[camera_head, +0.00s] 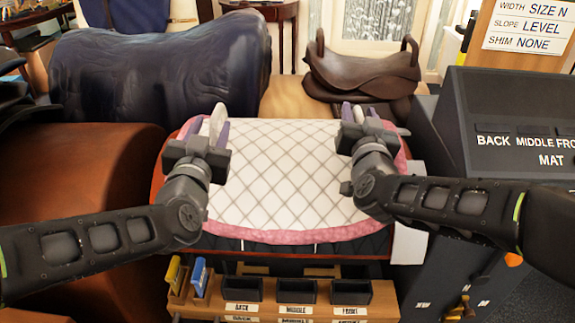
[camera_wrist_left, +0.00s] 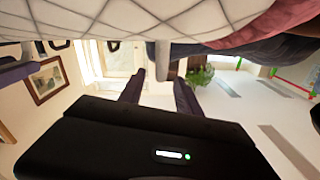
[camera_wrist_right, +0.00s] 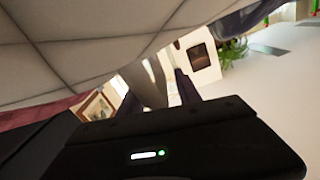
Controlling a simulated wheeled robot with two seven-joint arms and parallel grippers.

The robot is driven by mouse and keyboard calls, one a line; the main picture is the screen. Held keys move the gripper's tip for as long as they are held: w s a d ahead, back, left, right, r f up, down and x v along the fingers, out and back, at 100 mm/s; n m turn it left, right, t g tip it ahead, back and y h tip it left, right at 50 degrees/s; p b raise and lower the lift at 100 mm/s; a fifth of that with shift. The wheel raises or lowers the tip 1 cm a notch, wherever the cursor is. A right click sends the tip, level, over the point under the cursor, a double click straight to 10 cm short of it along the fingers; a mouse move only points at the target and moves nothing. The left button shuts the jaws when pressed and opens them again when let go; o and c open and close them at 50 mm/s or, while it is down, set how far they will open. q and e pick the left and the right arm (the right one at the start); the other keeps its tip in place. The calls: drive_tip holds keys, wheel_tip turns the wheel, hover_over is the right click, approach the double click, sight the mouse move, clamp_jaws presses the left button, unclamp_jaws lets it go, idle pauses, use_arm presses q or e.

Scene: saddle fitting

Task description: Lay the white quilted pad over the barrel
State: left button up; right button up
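The white quilted pad (camera_head: 285,175) with pink edging lies spread in the middle of the head view. The barrel is most likely the large, dark blue, rounded body (camera_head: 160,75) behind it to the left; the pad is apart from it. My left gripper (camera_head: 210,132) is at the pad's far left part, with a pale upright tab (camera_wrist_left: 161,60) between its parted fingers. My right gripper (camera_head: 366,122) is at the far right part, with a similar tab (camera_wrist_right: 151,88) between its fingers. Both look open around the tabs, with contact unclear.
A brown saddle (camera_head: 362,70) stands behind on the right. A brown leather rounded form (camera_head: 75,185) is on the left. A dark console (camera_head: 515,125) stands at right. Small labelled bins (camera_head: 296,291) sit in front below the pad.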

use_arm(q)
drive_tip(key=shift+s, duration=1.1)
use_arm(e)
drive_tip(key=shift+s, duration=0.1)
use_arm(q)
drive_tip(key=shift+a, duration=0.1)
use_arm(e)
drive_tip(key=s, duration=1.1)
drive_tip(key=shift+s+a, duration=0.3)
drive_tip(key=shift+s, duration=0.05)
drive_tip(key=shift+s, duration=0.1)
